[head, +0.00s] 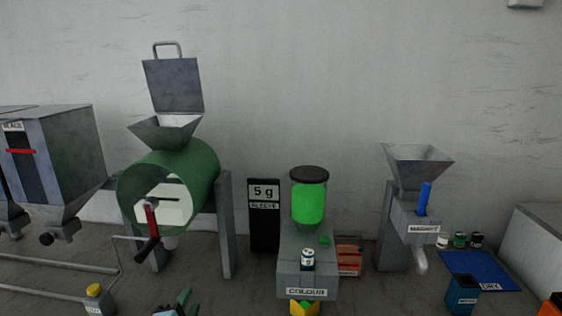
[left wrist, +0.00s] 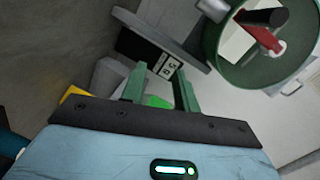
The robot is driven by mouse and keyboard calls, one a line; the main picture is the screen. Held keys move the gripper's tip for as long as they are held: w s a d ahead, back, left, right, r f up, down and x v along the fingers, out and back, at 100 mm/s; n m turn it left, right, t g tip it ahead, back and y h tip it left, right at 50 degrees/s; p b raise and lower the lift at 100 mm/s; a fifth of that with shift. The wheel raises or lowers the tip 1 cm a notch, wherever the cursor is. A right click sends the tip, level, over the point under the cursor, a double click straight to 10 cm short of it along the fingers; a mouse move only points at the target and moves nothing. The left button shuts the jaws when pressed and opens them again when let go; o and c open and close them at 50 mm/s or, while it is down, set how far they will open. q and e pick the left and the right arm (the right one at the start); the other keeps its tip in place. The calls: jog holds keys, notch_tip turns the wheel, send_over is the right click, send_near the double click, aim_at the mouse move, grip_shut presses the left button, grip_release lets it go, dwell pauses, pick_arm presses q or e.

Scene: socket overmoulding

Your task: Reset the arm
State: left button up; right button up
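My left gripper (head: 184,300) shows at the bottom edge of the head view, left of the colour machine, with only its green finger tips and a bit of its body in frame. In the left wrist view the two green fingers (left wrist: 158,88) stand apart with nothing between them, so the gripper is open and empty. Beyond them are the dark sign (left wrist: 160,55) with white labels and a bright green patch.
The green drum machine (head: 205,172) with its crank stands behind left. The colour machine (head: 306,262) stands in the middle, the additive hopper (head: 415,160) to its right.

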pick_arm(q)
jog(key=s+f+n+g, duration=0.1)
jog(key=s+f, duration=0.1)
jog(key=s+a+f+n+g, duration=0.1)
jog(key=s+f, duration=0.2)
jog(key=s+a+f+n+g, duration=0.1)
jog(key=s+f+n, duration=0.1)
jog(key=s+f, duration=0.1)
jog(key=shift+s+g+y, duration=0.2)
jog(key=shift+g+y, duration=0.2)
jog(key=s+f+n+g, duration=0.3)
jog(key=s+g, duration=0.1)
jog(key=s, duration=0.7)
jog(key=s+a+f+n+g+h, duration=0.1)
jog(key=s+f+n+g, duration=0.2)
jog(key=s, duration=0.7)
jog(key=s+f+n+g, duration=0.3)
jog(key=s+g, duration=0.1)
jog(key=s, duration=0.7)
jog(key=w+d+f+t+h, duration=0.1)
jog(key=w+d+f+t, duration=0.1)
jog(key=w+f+t, duration=0.4)
notch_tip(320, 180, down, 4)
jog(key=shift+w+d+f+t+h, duration=0.1)
jog(key=shift+w+d+t+h, duration=0.25)
jog(key=shift+t, duration=0.35)
